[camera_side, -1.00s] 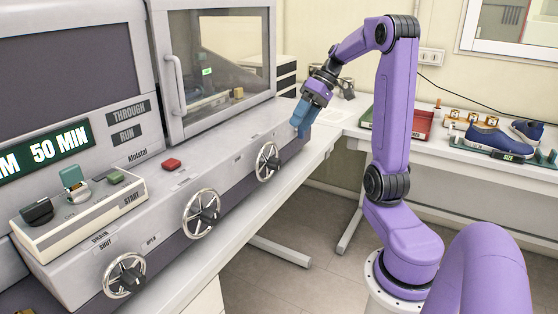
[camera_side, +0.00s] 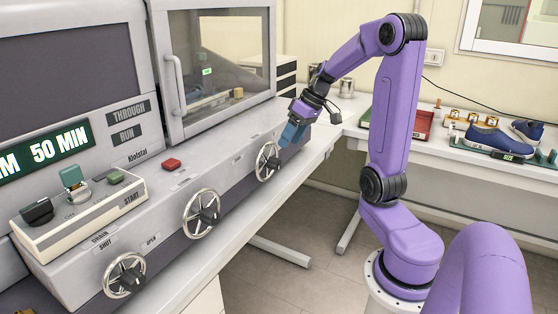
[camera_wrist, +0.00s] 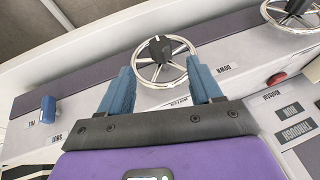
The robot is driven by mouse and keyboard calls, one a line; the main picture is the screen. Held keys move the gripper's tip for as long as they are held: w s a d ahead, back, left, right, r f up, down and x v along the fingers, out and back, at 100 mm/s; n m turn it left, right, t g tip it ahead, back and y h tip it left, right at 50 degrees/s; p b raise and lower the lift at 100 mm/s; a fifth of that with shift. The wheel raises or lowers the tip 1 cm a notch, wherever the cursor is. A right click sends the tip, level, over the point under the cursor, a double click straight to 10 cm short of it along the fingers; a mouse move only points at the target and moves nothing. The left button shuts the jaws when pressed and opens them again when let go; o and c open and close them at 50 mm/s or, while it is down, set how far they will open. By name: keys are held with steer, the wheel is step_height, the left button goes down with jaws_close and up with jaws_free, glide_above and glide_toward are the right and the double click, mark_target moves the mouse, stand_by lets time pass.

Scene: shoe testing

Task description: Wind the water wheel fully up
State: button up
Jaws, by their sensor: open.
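The wheel with chrome rim and dark handled hub (camera_side: 268,162) at the far right end of the machine front is the one nearest my gripper (camera_side: 289,137). My gripper is just above and right of its rim in the side view. In the wrist view this wheel (camera_wrist: 150,74) lies beyond and between the two blue fingers of my gripper (camera_wrist: 162,75), beside a small label that seems to read WATER and a DOWN label. The fingers are apart with nothing between them. Whether they touch the rim I cannot tell.
A second wheel (camera_side: 202,213) and a drain wheel (camera_side: 124,275) lie further left on the machine. A red button (camera_side: 171,164) sits on its sloped top. In the wrist view a blue knob (camera_wrist: 48,110) stands left of the fingers. Open floor lies right of the machine.

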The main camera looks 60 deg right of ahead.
mark_target(279, 160)
steer(key=x, duration=0.8)
steer(key=shift+w+f, duration=0.1)
steer(key=shift+c, duration=0.3)
steer(key=c, duration=1)
